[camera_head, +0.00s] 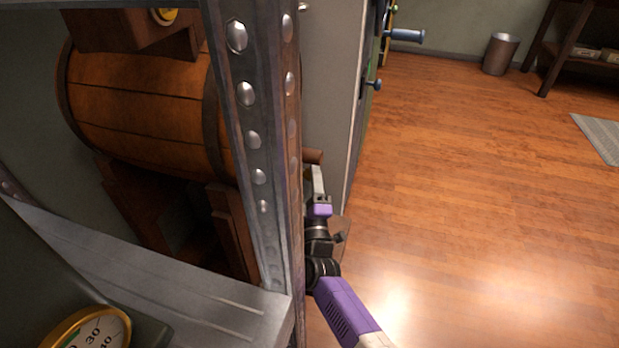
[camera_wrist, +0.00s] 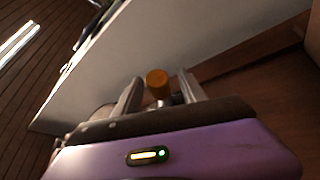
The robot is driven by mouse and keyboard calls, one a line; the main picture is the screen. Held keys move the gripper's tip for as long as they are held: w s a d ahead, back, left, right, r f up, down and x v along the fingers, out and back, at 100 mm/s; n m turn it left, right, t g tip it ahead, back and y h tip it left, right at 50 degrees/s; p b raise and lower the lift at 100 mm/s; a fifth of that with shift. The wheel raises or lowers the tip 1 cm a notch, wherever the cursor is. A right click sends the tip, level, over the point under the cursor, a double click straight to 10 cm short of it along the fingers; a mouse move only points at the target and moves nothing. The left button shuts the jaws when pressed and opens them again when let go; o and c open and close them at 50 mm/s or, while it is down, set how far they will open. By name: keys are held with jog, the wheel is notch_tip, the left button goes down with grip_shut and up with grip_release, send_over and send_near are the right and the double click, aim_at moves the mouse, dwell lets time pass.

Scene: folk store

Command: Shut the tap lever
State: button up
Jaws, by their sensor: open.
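An orange-brown round knob (camera_wrist: 157,78) on a short metallic stem shows in the wrist view; it looks like part of the tap, but I cannot tell whether it is the lever's end. My gripper (camera_wrist: 160,84) is open, with one finger on each side of the knob. Whether either finger touches it is unclear. In the head view my gripper (camera_head: 317,180) is partly hidden behind a riveted metal post. A wooden barrel (camera_head: 140,95) lies on its side left of that post. The tap's body and its lever position are hidden there.
The riveted metal post (camera_head: 256,150) stands between the barrel and my arm. A pale cabinet (camera_head: 332,80) with blue-handled knobs is just beyond my gripper. A dial gauge (camera_head: 95,330) sits at lower left. Open wooden floor (camera_head: 470,200) lies to the right, with a bin (camera_head: 500,54) far back.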

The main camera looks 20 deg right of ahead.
jog(key=shift+w+r, duration=0.1)
jog(key=shift+w, duration=0.1)
jog(key=shift+c, duration=0.2)
grip_shut()
dwell(1.2)
